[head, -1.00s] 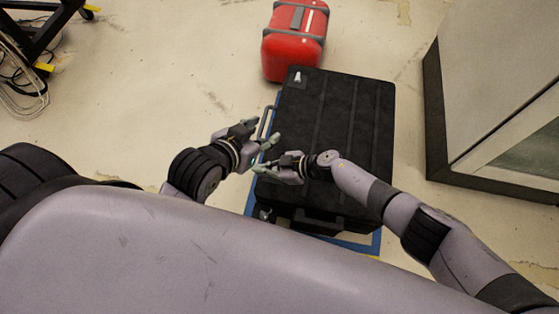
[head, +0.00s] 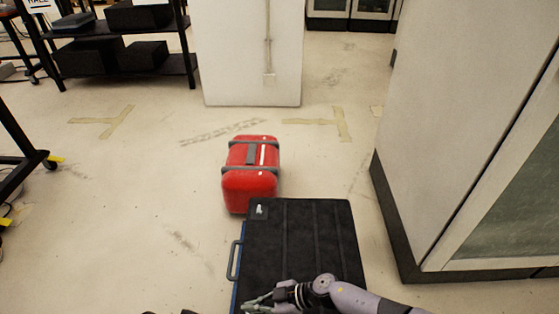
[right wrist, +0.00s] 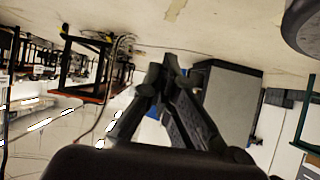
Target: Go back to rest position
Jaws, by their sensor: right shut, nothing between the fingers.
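My right gripper (head: 252,302) is at the bottom edge of the head view, over the near part of the black case (head: 315,235). I cannot tell whether it touches the case. In the right wrist view the dark fingers of my right gripper (right wrist: 165,70) come together at their tips, with nothing between them. My left gripper is not in view; only small dark parts show at the bottom edge of the head view, left of the case.
A red case (head: 250,185) stands on the floor just beyond the black case. A large grey cabinet (head: 450,130) rises at the right. A white block (head: 250,60) and a black shelf (head: 120,35) stand farther back. The floor left of the cases is clear.

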